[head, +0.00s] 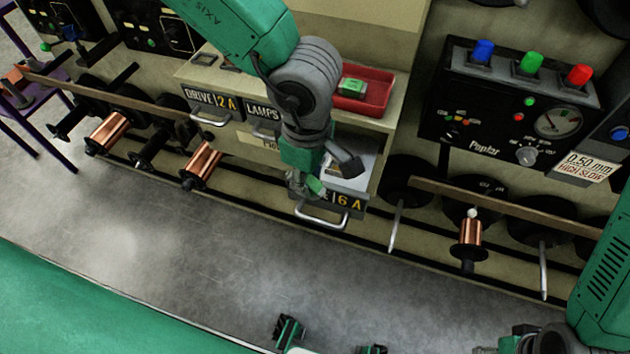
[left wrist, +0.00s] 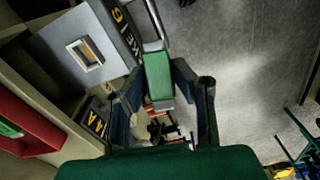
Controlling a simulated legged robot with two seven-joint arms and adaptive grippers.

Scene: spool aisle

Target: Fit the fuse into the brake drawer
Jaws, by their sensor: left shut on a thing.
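My left gripper (head: 312,186) reaches down from the top of the head view to the front of an open drawer (head: 350,180) whose visible label part reads 6 A. In the left wrist view the gripper (left wrist: 190,90) is shut on a green block-shaped fuse (left wrist: 158,78). The drawer (left wrist: 128,62) lies left of the fuse there, its label partly hidden. A pale-framed slot (left wrist: 85,54) shows inside the drawer. The fuse is apart from this slot, toward the drawer's front. Part of my right arm (head: 600,250) shows at right; its fingers are not clear.
A red tray (head: 378,102) with another green fuse (head: 352,91) stands on the cabinet top. Shut drawers marked DRIVE (head: 205,99) and LAMPS (head: 262,112) sit to the left. Copper spools (head: 467,238) line the bench on both sides.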

